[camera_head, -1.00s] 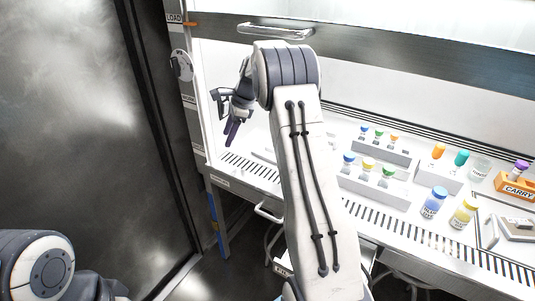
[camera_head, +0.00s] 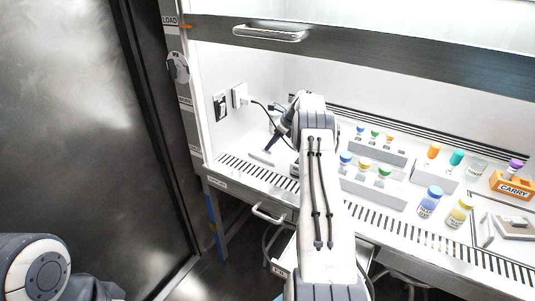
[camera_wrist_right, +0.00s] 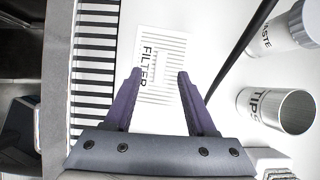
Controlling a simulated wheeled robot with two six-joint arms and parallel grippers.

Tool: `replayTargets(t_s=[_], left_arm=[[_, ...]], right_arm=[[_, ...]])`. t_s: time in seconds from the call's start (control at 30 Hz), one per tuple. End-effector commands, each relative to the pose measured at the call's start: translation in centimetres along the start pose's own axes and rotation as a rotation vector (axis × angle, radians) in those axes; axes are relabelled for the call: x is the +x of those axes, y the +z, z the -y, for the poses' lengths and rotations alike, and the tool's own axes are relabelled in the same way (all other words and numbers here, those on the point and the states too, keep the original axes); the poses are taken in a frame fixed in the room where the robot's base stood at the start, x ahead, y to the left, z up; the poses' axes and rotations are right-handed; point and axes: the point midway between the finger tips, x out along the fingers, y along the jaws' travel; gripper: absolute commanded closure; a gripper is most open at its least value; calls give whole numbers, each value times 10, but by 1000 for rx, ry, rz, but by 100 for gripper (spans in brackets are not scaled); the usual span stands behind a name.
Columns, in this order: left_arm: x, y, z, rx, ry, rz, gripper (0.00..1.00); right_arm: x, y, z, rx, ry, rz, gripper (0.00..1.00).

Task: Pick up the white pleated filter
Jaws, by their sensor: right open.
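The white pleated filter (camera_wrist_right: 165,62) lies flat on the white work surface in the right wrist view, with "FILTER" printed along its left side and fine lines on the rest. In the head view it is a small pale slab (camera_head: 261,158) near the left end of the cabinet bench. My right gripper (camera_wrist_right: 158,73) is open and empty, pointing down over the filter, with its dark fingers on either side of the filter's lower part. The height of the fingertips above it is hard to tell. My left gripper is out of view; only part of the left arm shows.
A WASTE container (camera_wrist_right: 291,29) and a TIPS cup (camera_wrist_right: 290,108) stand right of the filter. A dark cable or rod (camera_wrist_right: 241,47) runs between. A slotted grille (camera_wrist_right: 96,65) borders the left. Vial racks (camera_head: 372,186) stand farther right.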

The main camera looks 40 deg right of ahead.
Motion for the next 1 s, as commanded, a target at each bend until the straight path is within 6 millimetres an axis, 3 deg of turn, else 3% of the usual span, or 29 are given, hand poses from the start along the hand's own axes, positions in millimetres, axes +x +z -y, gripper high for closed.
replayTargets(t_s=[0.2,0.5,0.53,0.67,1.0], left_arm=[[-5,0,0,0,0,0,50],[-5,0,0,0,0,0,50],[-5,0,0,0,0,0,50],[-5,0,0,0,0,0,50],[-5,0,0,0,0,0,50]], right_arm=[[28,0,1,-1,1,-1,43],[33,0,1,-1,0,-1,43],[33,0,1,-1,0,-1,47],[33,0,1,-2,0,-1,97],[32,1,1,-2,0,0,100]])
